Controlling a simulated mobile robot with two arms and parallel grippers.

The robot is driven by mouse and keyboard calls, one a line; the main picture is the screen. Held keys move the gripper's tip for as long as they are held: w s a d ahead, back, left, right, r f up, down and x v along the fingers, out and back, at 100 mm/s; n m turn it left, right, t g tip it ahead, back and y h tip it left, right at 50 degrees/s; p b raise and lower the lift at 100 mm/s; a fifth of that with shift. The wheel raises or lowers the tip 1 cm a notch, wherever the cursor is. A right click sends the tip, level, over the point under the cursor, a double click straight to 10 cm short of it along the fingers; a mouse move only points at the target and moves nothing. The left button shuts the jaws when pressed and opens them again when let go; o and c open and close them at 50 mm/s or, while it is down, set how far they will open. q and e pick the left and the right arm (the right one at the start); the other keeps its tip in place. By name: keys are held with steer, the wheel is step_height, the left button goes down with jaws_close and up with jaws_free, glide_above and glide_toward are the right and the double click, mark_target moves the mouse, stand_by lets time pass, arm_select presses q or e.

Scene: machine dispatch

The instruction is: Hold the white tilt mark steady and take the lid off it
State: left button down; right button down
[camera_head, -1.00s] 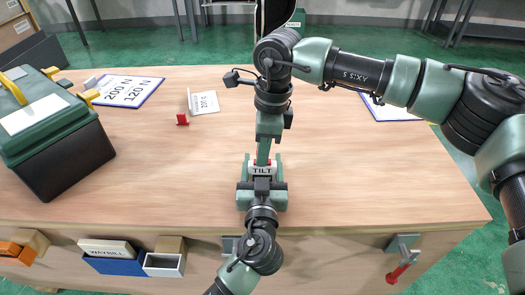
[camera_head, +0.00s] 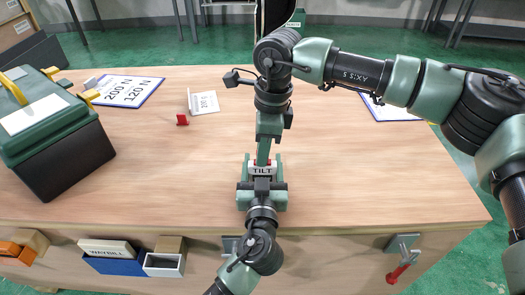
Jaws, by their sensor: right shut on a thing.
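The white tilt mark (camera_head: 262,171) with the word TILT stands near the front middle of the table. A little red shows at its top, which I take to be its lid (camera_head: 262,160), mostly hidden. My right gripper (camera_head: 264,157) comes down from above and is shut on this red part. My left gripper (camera_head: 262,188) reaches in from the front edge, its green fingers on both sides of the tilt mark. I cannot tell whether those fingers touch it.
A green and black toolbox (camera_head: 52,135) stands at the left. A clipboard (camera_head: 128,91), a small white sign (camera_head: 205,102) and a red piece (camera_head: 182,120) lie behind. A red-handled clamp (camera_head: 402,262) hangs on the front edge. The table right of the mark is clear.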

steer(key=shift+r, duration=0.15)
stand_by(0.4)
steer(key=shift+r, duration=0.95)
steer(key=shift+r, duration=2)
arm_select(q)
steer(key=shift+c, duration=1.6)
jaws_free()
